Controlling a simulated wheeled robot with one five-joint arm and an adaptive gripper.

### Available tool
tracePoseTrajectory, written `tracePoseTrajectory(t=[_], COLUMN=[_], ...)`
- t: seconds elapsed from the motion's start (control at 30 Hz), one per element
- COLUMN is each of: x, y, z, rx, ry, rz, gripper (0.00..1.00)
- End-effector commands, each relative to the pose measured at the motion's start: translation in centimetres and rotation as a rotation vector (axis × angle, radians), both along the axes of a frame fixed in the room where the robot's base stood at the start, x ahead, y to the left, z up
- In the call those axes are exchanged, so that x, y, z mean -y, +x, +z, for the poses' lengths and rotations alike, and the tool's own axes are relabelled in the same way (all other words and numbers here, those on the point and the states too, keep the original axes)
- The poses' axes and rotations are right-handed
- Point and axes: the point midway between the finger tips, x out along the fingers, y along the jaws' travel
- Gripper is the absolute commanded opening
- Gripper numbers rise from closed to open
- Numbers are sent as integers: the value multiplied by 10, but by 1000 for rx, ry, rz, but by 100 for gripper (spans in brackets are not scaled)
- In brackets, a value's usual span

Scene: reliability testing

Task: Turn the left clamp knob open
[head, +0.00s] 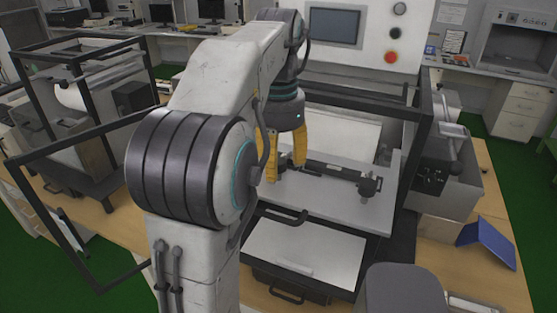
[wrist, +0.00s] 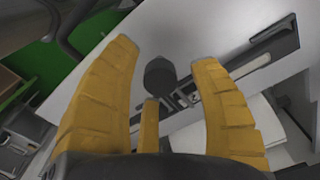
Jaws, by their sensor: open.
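The left clamp knob (wrist: 160,74) is a dark round knob on the pale plate (wrist: 185,30). In the wrist view it sits between the spread yellow fingers of my gripper (wrist: 163,54), with gaps visible on both sides. In the head view my gripper (head: 284,172) points down at the left end of a dark clamp bar (head: 330,171), and its fingers mostly hide the left knob. The right clamp knob (head: 369,186) stands at the bar's other end, clear of my gripper. My gripper is open and holds nothing.
The plate (head: 330,212) lies inside a black-framed machine (head: 412,150) with an open door frame at left. A control panel (head: 350,35) with a screen and red button (head: 391,57) rises behind. A blue folder (head: 487,242) lies on the wooden table at right.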

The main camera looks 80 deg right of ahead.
Motion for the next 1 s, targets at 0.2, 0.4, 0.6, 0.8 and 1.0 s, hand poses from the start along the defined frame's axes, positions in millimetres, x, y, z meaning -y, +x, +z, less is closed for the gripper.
tracePoseTrajectory(t=[0.2, 0.4, 0.6, 0.8, 1.0], x=[0, 0, 0, 0, 0], y=[0, 0, 0, 0, 0], z=[0, 0, 0, 0, 0], rx=[0, 0, 1, 0, 0], ry=[0, 0, 1, 2, 2], rz=[0, 0, 0, 5, 59], gripper=[38, 20, 2, 0, 0])
